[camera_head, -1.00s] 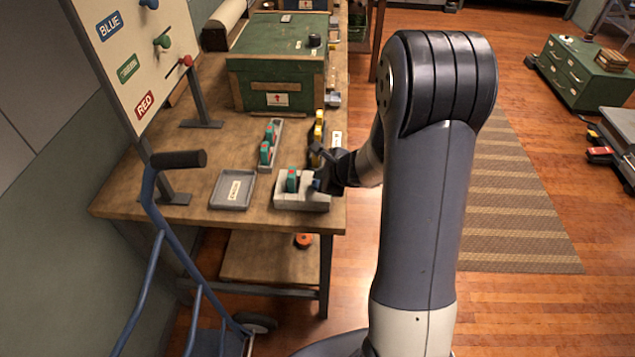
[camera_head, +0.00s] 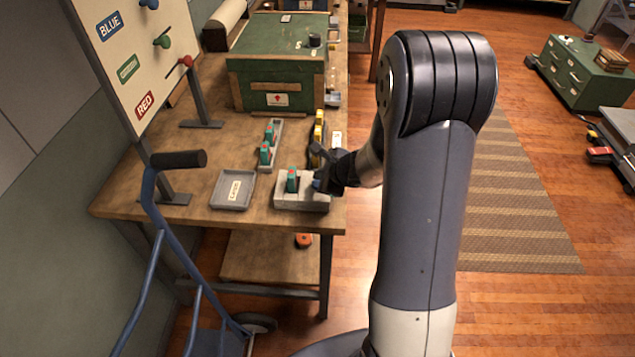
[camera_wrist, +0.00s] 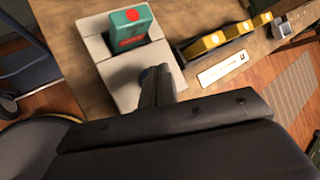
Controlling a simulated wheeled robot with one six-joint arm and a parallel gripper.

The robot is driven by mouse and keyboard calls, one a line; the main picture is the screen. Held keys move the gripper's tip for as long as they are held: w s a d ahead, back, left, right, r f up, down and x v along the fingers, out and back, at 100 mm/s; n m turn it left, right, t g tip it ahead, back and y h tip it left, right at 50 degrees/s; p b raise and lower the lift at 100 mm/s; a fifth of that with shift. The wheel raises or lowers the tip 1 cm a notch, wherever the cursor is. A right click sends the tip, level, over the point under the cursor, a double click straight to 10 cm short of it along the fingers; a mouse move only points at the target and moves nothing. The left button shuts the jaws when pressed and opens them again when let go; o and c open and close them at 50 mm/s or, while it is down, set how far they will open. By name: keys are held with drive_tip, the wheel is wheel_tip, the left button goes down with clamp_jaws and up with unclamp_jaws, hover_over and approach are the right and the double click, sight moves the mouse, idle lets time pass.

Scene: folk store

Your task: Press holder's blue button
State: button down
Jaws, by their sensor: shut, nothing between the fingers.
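The holder (camera_head: 297,202) is a pale grey block near the front right edge of the wooden table. A teal piece with a red dot (camera_head: 292,181) stands upright in its slot; it also shows in the wrist view (camera_wrist: 135,27). My gripper (camera_head: 319,182) is shut and empty, with its fingertips over the right part of the holder. In the wrist view my shut fingers (camera_wrist: 156,82) reach down to the holder (camera_wrist: 108,62). A bit of blue shows by the fingertips in the head view; whether they touch the button is hidden.
A grey tray (camera_head: 233,190) lies left of the holder. A rack with teal pieces (camera_head: 269,146) and a row of yellow pieces (camera_wrist: 229,33) stand behind it. A green box (camera_head: 278,72) is farther back. A sign board with coloured knobs (camera_head: 135,60) stands at left.

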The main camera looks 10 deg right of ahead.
drive_tip(key=shift+f, duration=0.1)
idle(0.3)
drive_tip(key=shift+f+b, duration=0.35)
drive_tip(key=shift+b, duration=0.3)
drive_tip(key=shift+f+b, duration=0.45)
drive_tip(key=shift+b, duration=0.15)
idle(0.4)
drive_tip(key=shift+r, duration=0.1)
drive_tip(key=shift+r+p, duration=0.7)
drive_tip(key=shift+r, duration=0.1)
wheel_tip(320, 180, up, 5)
drive_tip(key=p, duration=0.4)
drive_tip(key=shift+r, duration=0.1)
idle(0.7)
